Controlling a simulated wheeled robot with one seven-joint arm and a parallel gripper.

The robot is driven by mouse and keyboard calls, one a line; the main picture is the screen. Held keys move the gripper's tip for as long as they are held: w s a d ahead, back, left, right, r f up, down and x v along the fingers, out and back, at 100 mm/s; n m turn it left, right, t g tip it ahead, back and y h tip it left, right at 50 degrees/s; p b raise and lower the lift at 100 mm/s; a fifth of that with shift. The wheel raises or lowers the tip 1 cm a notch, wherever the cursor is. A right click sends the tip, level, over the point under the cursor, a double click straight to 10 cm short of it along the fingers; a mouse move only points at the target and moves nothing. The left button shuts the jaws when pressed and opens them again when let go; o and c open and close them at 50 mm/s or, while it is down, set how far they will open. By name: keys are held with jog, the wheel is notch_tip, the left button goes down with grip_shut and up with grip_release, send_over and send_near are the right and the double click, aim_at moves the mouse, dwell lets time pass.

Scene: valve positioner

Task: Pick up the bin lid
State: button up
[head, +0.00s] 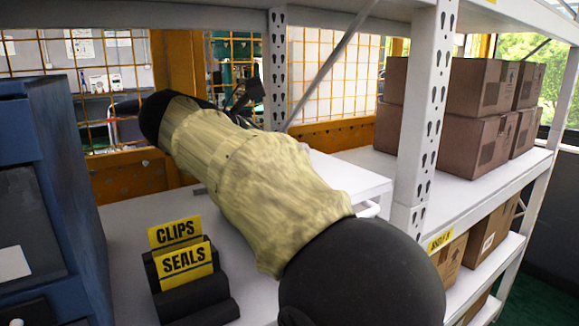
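I cannot clearly make out a bin lid in the head view. A flat white slab (350,183) shows behind my arm, with a rounded white piece below its right corner; I cannot tell whether it is the lid. My arm, in a tan sleeve with black joints, crosses the middle of the view and hides part of the shelf and the slab.
A black stepped holder (195,297) with yellow CLIPS (174,231) and SEALS (184,261) signs stands on the grey shelf surface (125,240). A blue cabinet (75,170) is at left. A perforated upright (427,120) and boxes (470,145) are at right.

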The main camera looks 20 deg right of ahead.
grip_shut()
jog(key=shift+r, duration=0.1)
dwell(0.3)
